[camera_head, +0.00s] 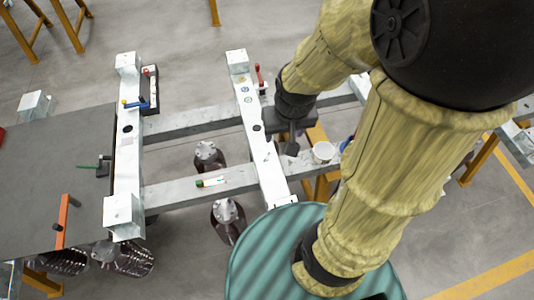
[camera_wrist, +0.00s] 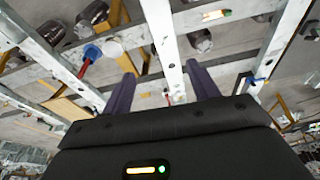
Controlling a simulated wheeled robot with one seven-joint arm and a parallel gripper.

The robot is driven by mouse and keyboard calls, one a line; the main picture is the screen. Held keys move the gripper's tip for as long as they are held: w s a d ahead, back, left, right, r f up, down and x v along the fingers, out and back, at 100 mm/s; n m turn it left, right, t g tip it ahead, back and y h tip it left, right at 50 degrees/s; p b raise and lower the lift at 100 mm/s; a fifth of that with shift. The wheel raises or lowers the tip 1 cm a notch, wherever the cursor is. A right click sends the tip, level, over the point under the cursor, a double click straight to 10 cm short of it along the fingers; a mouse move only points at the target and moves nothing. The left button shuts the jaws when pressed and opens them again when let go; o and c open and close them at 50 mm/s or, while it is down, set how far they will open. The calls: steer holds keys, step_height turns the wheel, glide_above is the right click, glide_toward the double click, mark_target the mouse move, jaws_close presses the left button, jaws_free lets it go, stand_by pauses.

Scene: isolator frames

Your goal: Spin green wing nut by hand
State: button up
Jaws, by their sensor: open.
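No green wing nut shows clearly. A green rod-like part (camera_head: 88,166) sticks out from a dark bracket beside the left white crossbeam. A small white piece with a green end (camera_head: 211,182) lies on the lower long grey beam; it also shows in the wrist view (camera_wrist: 214,15). I cannot tell whether either is the wing nut. My gripper (camera_head: 280,147) hangs over the right white crossbeam (camera_head: 251,101), well to the right of both green parts. In the wrist view its two dark fingers (camera_wrist: 160,73) are spread apart with nothing held between them.
A red-handled part (camera_head: 258,75) and a blue-handled part (camera_head: 135,104) sit on the crossbeams. A white cup (camera_head: 323,152) stands right of my gripper. Dark insulators (camera_head: 228,220) hang below the frame. A grey panel (camera_head: 50,180) with an orange bar (camera_head: 63,215) lies left.

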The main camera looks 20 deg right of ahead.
steer(key=w+f+m+g+b, duration=0.1)
steer(key=w+f+m+b, duration=0.9)
steer(key=m, duration=0.5)
steer(key=m+g+b, duration=0.2)
steer(key=m+b, duration=0.6)
steer(key=m, duration=0.6)
glide_above(267, 156)
step_height(267, 156, down, 10)
steer(key=shift+r, duration=0.25)
steer(key=shift+f, duration=0.1)
step_height(267, 156, down, 17)
steer(key=shift+d+f+b, duration=0.1)
steer(key=shift+f+b, duration=0.05)
steer(key=shift+b, duration=0.3)
steer(key=c, duration=0.9)
